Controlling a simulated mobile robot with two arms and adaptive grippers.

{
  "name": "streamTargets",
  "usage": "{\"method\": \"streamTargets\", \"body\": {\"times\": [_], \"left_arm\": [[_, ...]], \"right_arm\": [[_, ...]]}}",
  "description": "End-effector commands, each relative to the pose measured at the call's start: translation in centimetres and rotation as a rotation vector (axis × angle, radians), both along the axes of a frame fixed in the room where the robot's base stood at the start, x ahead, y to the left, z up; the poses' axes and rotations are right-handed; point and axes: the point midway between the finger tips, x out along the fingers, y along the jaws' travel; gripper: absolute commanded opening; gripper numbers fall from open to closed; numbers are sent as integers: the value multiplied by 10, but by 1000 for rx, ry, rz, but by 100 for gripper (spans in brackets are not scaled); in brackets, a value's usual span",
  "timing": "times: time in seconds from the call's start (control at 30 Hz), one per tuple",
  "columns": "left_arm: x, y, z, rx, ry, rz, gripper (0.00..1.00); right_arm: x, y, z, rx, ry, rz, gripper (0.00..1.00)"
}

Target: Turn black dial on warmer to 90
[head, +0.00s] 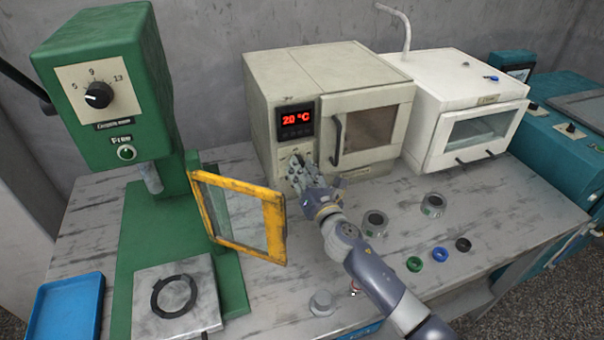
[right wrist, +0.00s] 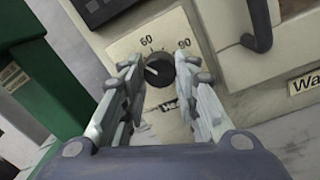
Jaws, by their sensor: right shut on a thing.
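The beige warmer (head: 375,65) stands on the table against the wall, and its red display (head: 296,118) reads about 20 °C. In the right wrist view its black dial (right wrist: 161,71) sits on a pale label, with 60 printed at the upper left and what looks like 90 at the upper right. The dial's white mark points left, below the 60. My right gripper (head: 305,172) is at the warmer's front panel and hides the dial in the head view. Its fingers (right wrist: 161,82) are on both sides of the dial, shut on it. My left gripper is not in view.
A green press (head: 115,60) with an open yellow-framed guard (head: 275,230) stands left of my right arm. A white oven (head: 455,80) is right of the warmer. Metal cups (head: 375,222) and small rings (head: 440,254) lie on the table near my forearm. A blue tray (head: 65,305) is at the left.

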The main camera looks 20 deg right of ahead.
Motion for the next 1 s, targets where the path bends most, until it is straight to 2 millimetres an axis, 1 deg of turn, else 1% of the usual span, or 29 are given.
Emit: {"method": "streamTargets", "body": {"times": [0.03, 0.4, 1.0], "left_arm": [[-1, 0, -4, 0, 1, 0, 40], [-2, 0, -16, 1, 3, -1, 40], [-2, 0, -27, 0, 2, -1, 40]], "right_arm": [[0, 0, -3, 45, 3, -1, 5], [0, 1, -3, 396, 14, 0, 5], [0, 2, -2, 967, 35, 0, 5]]}}
